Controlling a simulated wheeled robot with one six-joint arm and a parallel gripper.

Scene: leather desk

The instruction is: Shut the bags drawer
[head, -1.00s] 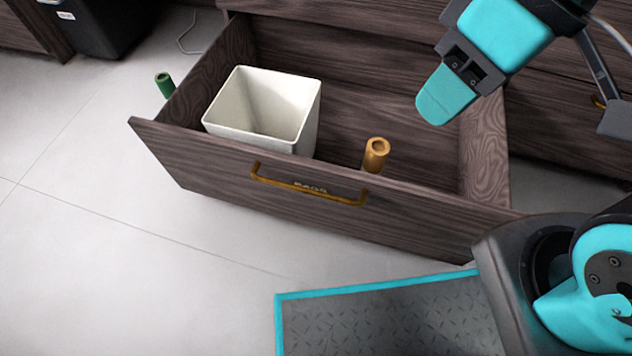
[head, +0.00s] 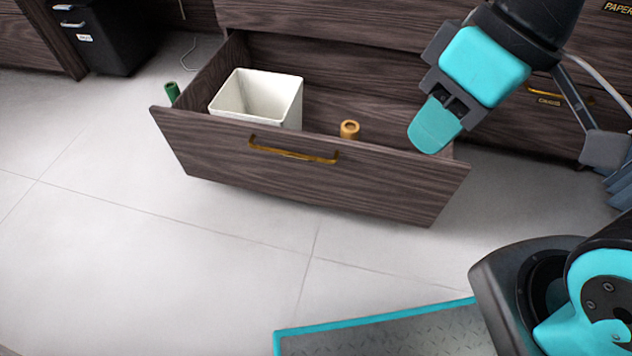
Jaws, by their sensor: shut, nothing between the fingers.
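The bags drawer (head: 290,175) is a dark wood drawer, pulled out from the cabinet, with a brass handle (head: 292,152) on its front. A white square bin (head: 256,98) stands inside it at the left. A brown-orange cylinder (head: 349,129) stands inside near the front panel. My gripper (head: 434,125) is shut and empty. It appears over the right end of the drawer, pointing down; I cannot tell whether it touches the drawer. The arm hides part of the drawer's right side.
A green cylinder (head: 172,92) shows beyond the drawer's left side. A black cabinet (head: 108,38) stands at the back left. Another drawer with a brass handle (head: 558,95) is at the right. The tiled floor (head: 160,250) in front is clear.

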